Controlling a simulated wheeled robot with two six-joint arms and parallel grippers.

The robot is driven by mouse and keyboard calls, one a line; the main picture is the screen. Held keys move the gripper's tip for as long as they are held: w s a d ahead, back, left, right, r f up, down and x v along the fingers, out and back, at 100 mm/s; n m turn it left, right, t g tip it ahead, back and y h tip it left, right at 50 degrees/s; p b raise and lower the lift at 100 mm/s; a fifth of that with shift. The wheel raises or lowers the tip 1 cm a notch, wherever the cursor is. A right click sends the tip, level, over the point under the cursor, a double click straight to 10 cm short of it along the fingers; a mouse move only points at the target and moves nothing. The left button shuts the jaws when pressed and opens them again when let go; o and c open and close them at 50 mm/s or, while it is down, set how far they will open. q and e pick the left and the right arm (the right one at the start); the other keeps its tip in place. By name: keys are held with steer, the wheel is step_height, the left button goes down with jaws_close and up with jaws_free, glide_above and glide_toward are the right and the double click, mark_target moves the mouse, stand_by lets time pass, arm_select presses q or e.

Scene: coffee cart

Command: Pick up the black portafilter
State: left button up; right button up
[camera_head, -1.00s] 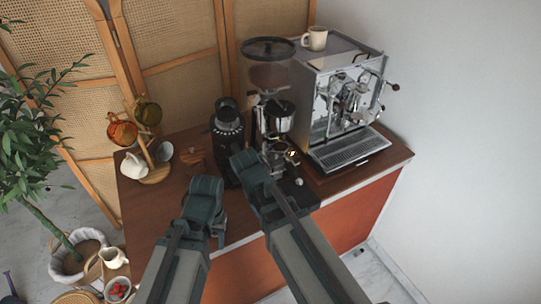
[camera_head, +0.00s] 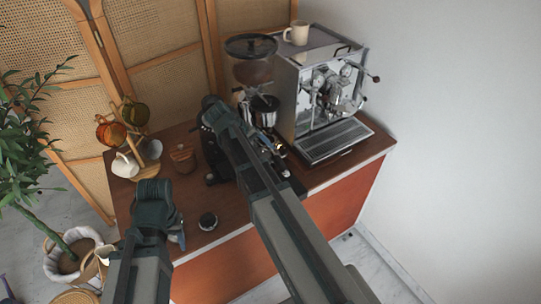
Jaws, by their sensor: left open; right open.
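I cannot make out the black portafilter for certain. A small shiny part (camera_head: 282,147) shows below the spout of the coffee grinder (camera_head: 262,110), largely behind my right arm, and I cannot tell whether it belongs to the portafilter. A small round black object with a pale rim (camera_head: 208,221) lies on the wooden counter near its front edge. My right gripper (camera_head: 268,143) is open beside the grinder, mostly hidden by its own arm. My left gripper (camera_head: 178,238) is open at the counter's front left, apart from the round object.
The espresso machine (camera_head: 318,95) stands at the right with a cup (camera_head: 297,33) on top. A mug stand (camera_head: 149,165) with several cups and a wooden-topped jar (camera_head: 183,158) are at the left. A dark device (camera_head: 217,160) stands behind my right arm. The front left counter is partly clear.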

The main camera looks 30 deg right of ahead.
mark_target(279, 164)
steer(key=b+x, duration=0.4)
steer(key=x, duration=0.2)
steer(key=shift+a, duration=0.15)
steer(key=b+x, duration=0.4)
steer(key=x, duration=0.1)
steer(key=shift+s+d+f, duration=0.1)
steer(key=shift+s+d, duration=0.1)
steer(key=shift+d, duration=0.1)
steer(key=shift+c, duration=0.3)
jaws_close()
stand_by(0.7)
